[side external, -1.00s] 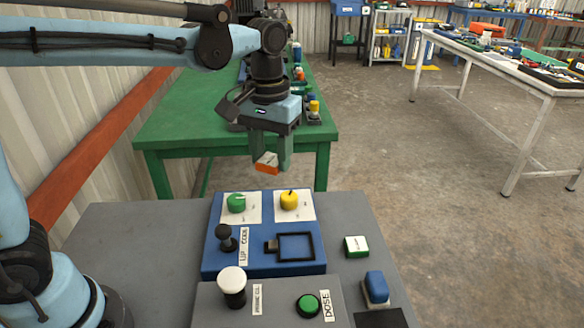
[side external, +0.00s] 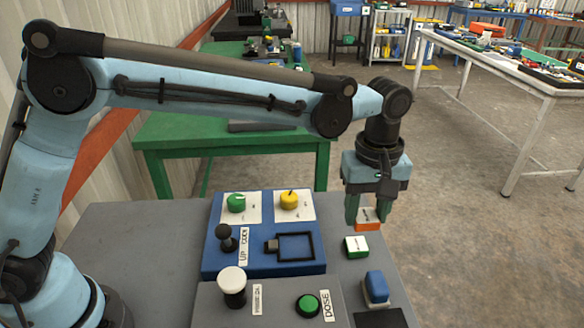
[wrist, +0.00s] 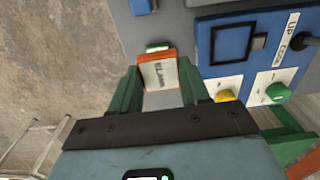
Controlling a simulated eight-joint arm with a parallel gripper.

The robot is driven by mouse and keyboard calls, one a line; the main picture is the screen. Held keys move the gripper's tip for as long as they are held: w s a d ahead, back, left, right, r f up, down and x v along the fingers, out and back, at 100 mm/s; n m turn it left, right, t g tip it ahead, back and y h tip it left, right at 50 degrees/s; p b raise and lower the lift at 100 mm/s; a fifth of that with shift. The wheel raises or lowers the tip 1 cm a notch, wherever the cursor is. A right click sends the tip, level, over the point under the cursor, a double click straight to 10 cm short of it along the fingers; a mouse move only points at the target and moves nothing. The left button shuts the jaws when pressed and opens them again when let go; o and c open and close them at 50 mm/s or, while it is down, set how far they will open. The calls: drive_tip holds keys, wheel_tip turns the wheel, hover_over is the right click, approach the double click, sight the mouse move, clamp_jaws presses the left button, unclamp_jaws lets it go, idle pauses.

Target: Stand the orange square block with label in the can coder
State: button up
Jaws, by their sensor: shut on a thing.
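The orange square block (side external: 367,225) has a white label on top. My gripper (side external: 368,211) is shut on it and holds it in the air, above and behind the green block at the right of the bench. In the wrist view the block (wrist: 159,74) sits between the two green fingers (wrist: 160,87), its label facing the camera; the print reads like "BLANK". The can coder (side external: 225,262) is a blue panel left of the held block. It has an empty black square frame (side external: 296,247), a black knob, and green and yellow knobs on white plates.
A green block with a white label (side external: 357,246) lies right of the coder. A blue-topped item (side external: 376,288) and a black pad (side external: 380,318) are nearer the front. A grey box (side external: 270,296) with a white knob and green button stands in front of the coder.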

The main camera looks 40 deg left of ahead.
drive_tip(key=w+a+f, duration=0.2)
drive_tip(key=w, duration=0.1)
drive_tip(key=w+a+f, duration=0.2)
drive_tip(key=a, duration=0.1)
drive_tip(key=w+a+f, duration=0.2)
drive_tip(key=w+f, duration=0.1)
drive_tip(key=shift+w+a, duration=0.3)
drive_tip(key=shift+w, duration=0.05)
drive_tip(key=shift+f, duration=1.8)
drive_tip(key=shift+f, duration=0.25)
drive_tip(key=o, duration=1)
drive_tip(key=shift+r, duration=0.2)
